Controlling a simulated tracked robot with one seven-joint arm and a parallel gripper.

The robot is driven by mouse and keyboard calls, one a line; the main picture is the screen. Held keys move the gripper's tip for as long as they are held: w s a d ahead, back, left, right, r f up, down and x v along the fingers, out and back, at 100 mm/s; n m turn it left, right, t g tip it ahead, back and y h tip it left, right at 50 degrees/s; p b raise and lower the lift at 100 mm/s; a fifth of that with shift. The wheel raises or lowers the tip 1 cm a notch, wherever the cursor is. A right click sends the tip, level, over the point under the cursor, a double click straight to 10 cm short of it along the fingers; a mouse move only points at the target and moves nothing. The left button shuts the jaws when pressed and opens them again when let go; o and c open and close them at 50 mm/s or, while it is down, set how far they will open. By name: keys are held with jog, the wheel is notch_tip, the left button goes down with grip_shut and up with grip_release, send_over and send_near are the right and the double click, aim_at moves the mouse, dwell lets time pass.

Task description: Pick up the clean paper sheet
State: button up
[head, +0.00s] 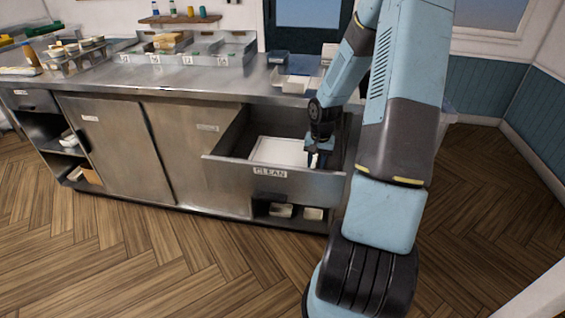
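A white paper sheet (280,151) lies flat in the open drawer (226,165), whose front carries the label "CLEAN". My gripper (318,162) points down inside the drawer, at the right edge of the sheet. Its fingertips are small and dark here, and I cannot tell whether they are open or shut, or whether they touch the sheet. My arm comes down from the upper right and hides the right end of the drawer.
The steel counter (130,75) carries containers (80,58) at the left and a labelled rack (185,56) at the back. White containers (295,84) stand on top behind my gripper. The open drawer juts out over the wooden floor (150,255), which is clear in front.

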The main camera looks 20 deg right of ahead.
jog(key=shift+c, duration=0.5)
grip_shut()
